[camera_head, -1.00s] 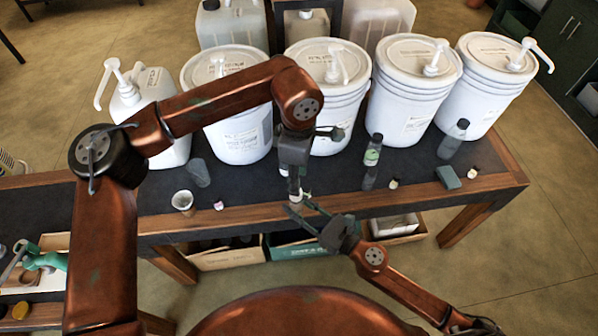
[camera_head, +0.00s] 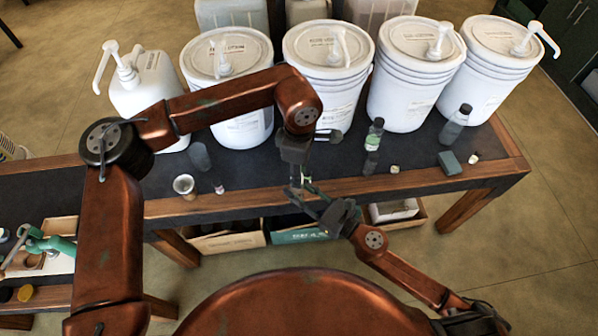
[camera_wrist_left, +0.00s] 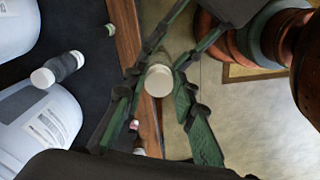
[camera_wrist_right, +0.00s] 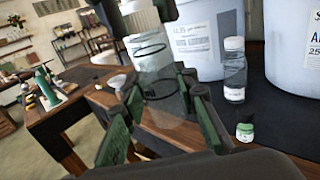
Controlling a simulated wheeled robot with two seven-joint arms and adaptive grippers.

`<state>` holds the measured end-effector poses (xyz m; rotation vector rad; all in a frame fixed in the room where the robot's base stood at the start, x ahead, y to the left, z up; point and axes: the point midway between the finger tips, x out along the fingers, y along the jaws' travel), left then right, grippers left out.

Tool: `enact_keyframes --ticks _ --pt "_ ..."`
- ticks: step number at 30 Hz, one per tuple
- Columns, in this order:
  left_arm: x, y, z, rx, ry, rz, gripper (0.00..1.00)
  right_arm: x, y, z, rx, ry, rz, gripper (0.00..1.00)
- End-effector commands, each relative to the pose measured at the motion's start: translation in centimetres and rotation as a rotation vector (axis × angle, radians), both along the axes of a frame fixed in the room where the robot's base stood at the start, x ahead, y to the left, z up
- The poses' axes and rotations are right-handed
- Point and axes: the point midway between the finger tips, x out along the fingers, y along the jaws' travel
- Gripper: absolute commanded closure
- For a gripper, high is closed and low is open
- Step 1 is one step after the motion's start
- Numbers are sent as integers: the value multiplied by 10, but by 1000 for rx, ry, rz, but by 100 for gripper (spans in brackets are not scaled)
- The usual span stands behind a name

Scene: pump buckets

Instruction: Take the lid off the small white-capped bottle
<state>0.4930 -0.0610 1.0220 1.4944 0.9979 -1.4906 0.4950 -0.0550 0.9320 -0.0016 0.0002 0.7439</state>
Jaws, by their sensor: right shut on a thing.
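The small bottle's round white cap (camera_wrist_left: 159,80) shows end-on in the left wrist view, between my left gripper's fingertips (camera_wrist_left: 158,73). These fingers are parted around the cap; contact is unclear. The clear bottle body (camera_wrist_right: 158,85) stands nearly upright between my right gripper's fingers (camera_wrist_right: 160,98), which are shut on it. In the head view my left gripper (camera_head: 296,182) points down from above and my right gripper (camera_head: 312,202) comes from the lower right, both near the table's front edge. The arms and fingers partly hide the bottle there.
White pump buckets (camera_head: 330,75) line the back of the dark table (camera_head: 255,175). A green-labelled bottle (camera_head: 374,133) and a grey bottle (camera_head: 455,122) stand to the right. A small cup (camera_head: 184,186) stands left near the edge. Boxes (camera_head: 300,234) sit below.

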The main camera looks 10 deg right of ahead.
Motion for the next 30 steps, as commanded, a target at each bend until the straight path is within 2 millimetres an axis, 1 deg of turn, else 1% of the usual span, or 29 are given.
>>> enact_keyframes --ticks 1,10,15,17,25,28,30 --pt "0 0 0 0 0 0 80 0 0 0 0 0 0 100" --pt "0 0 0 0 0 0 100 0 0 0 0 0 0 100" --pt "0 0 0 0 -1 15 100 0 0 0 0 0 1 100" --pt "1 0 0 0 -1 60 100 0 0 0 0 0 1 100" --pt "3 0 1 -2 -1 451 100 0 0 0 0 0 1 100" --pt "3 -1 1 -2 -1 535 100 0 0 0 0 0 1 100" --pt "3 -1 1 -2 -1 528 100 0 0 0 0 0 1 100"
